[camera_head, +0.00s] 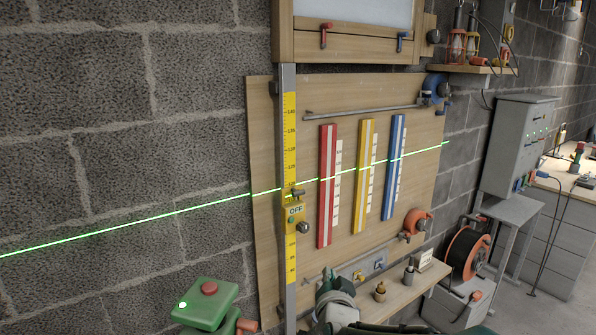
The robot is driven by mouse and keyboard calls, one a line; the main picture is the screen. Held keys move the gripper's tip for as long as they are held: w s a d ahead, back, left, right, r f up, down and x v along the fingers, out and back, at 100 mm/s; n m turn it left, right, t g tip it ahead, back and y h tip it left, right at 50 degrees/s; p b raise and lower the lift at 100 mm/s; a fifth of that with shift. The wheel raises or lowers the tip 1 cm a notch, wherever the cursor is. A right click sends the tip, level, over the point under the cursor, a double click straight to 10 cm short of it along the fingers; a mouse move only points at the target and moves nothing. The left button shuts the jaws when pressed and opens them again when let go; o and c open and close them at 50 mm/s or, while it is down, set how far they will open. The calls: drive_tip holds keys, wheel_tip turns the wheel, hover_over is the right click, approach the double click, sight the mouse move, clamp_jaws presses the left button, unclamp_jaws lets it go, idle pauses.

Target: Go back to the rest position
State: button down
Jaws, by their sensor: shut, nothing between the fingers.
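My gripper (330,281) shows at the bottom centre, in front of the lower edge of the wooden wall board (265,200). It is shut, with nothing seen in it. It is small and dark, so its fingertips are hard to make out. My green and grey arm parts show just below it and along the bottom edge. The gripper looks close to the left end of the small wooden shelf (405,297) in the picture; I cannot tell how far apart they are.
A yellow-scaled upright rail (290,140) carries a slider marked OFF (295,212). Red (327,185), yellow (363,175) and blue (394,165) strips hang on the board. A green box with a red button (205,305) is lower left. An orange reel (466,253) stands right.

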drive_tip(key=s+d+n+g, duration=0.3)
drive_tip(key=s+d+g, duration=0.1)
drive_tip(key=s, duration=0.8)
drive_tip(key=s+d+f+n+g, duration=0.1)
drive_tip(key=s+d+n+g, duration=0.2)
drive_tip(key=s, duration=1)
drive_tip(key=d+g, duration=0.2)
drive_tip(key=g, duration=0.2)
drive_tip(key=shift+s+f+n, duration=0.25)
drive_tip(key=shift+n, duration=0.05)
